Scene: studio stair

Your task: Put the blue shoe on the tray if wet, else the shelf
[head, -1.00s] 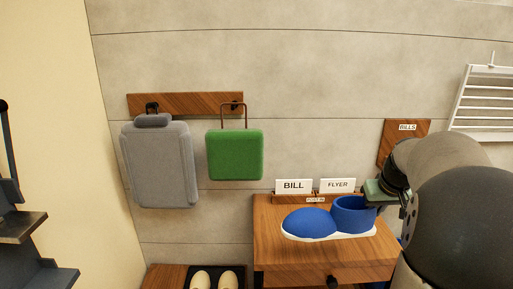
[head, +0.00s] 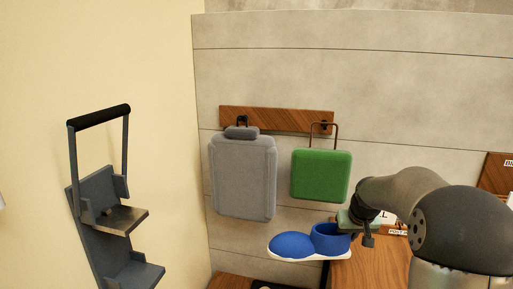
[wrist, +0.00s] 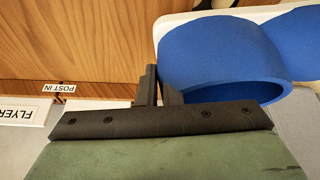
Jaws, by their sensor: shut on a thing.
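The blue shoe (head: 296,245) with a white sole is in my gripper (head: 347,226), held by its ankle cuff, toe to the left, roughly level. It hangs by the left edge of the wooden cabinet top. In the wrist view the shut fingers (wrist: 158,88) pinch the rim of the shoe's cuff (wrist: 215,65). The shoe's surface looks matte, and no drops show; I cannot tell for sure if it is wet. A sliver of a dark tray (head: 263,287) shows at the bottom edge, mostly cut off. I cannot make out which thing is the shelf.
The wooden cabinet (head: 368,268) is below right of the shoe. A grey bag (head: 243,178) and a green bag (head: 321,176) hang from a wooden rail (head: 275,119). A dark stepped frame with a handle (head: 99,116) stands at the left. A FLYER card (wrist: 20,113) shows beside the POST IN label.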

